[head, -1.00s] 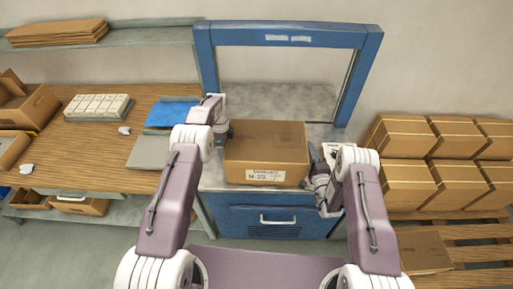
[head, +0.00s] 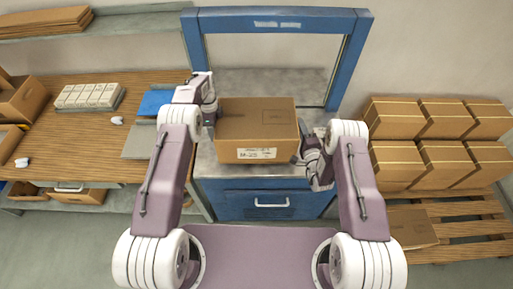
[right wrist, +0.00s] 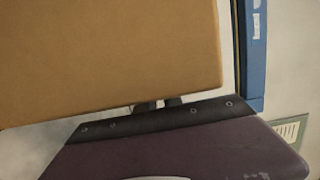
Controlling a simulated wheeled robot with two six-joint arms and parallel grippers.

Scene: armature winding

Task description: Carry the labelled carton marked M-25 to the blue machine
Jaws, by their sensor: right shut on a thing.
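The brown carton (head: 256,122) with a white label reading M-25 is in front of the blue machine's (head: 205,50) window frame, over its grey bed. I cannot tell whether its underside touches the bed. My right gripper (head: 313,160) is at the carton's right side and is shut on it; in the right wrist view the carton (right wrist: 110,55) fills the upper left, above the dark gripper edge (right wrist: 160,105). My left gripper (head: 210,105) is at the carton's left side; its fingers are too small and hidden to read.
A wooden bench (head: 85,150) on the left carries white blocks (head: 88,96), a blue folder (head: 154,102) and open boxes. On the right, stacked cartons (head: 420,120) stand on a pallet (head: 470,208), with a flat carton (head: 410,228) in front. A shelf is at the upper left.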

